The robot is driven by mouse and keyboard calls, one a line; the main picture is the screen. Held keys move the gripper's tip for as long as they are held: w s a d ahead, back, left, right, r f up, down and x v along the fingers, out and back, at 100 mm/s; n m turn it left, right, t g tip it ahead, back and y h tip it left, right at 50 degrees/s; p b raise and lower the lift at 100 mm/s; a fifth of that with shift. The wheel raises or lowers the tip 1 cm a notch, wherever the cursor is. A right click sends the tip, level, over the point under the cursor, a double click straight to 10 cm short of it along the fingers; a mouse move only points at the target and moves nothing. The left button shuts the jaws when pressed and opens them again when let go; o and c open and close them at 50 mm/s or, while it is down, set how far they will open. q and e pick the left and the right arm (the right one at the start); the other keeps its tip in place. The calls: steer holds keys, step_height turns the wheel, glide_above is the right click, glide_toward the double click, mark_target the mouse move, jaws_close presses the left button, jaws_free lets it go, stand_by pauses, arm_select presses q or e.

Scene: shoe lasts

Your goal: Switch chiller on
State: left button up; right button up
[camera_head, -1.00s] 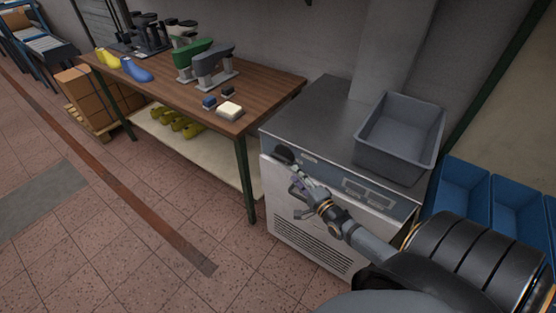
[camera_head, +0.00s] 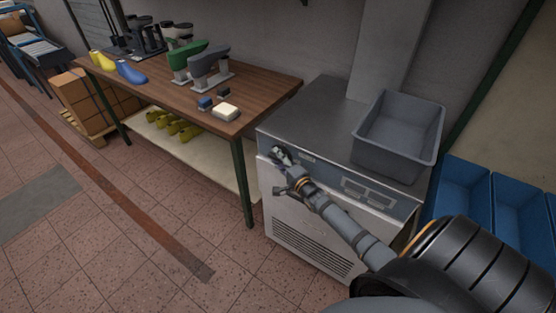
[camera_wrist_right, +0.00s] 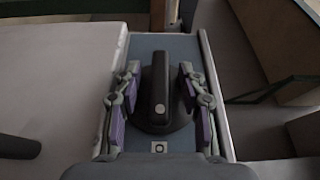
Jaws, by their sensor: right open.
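The chiller (camera_head: 305,226) is a white and grey cabinet with a steel top and a blue-grey front panel (camera_head: 326,174). Its black rotary switch (camera_wrist_right: 160,90) shows in the right wrist view, with a long raised handle bearing a pale dot at its near end. My right gripper (camera_wrist_right: 158,105) is open, with its purple-padded fingers on either side of the handle and a gap visible on both sides. In the head view my right gripper (camera_head: 283,160) is at the left end of the panel and partly covers the switch. My left gripper is not in view.
A grey bin (camera_head: 400,135) stands on the chiller top. Blue bins (camera_head: 519,207) are to the right. A wooden table (camera_head: 180,85) with shoe lasts, a green and a grey device and small blocks stands to the left. The tiled floor in front is clear.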

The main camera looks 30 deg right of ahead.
jaws_close()
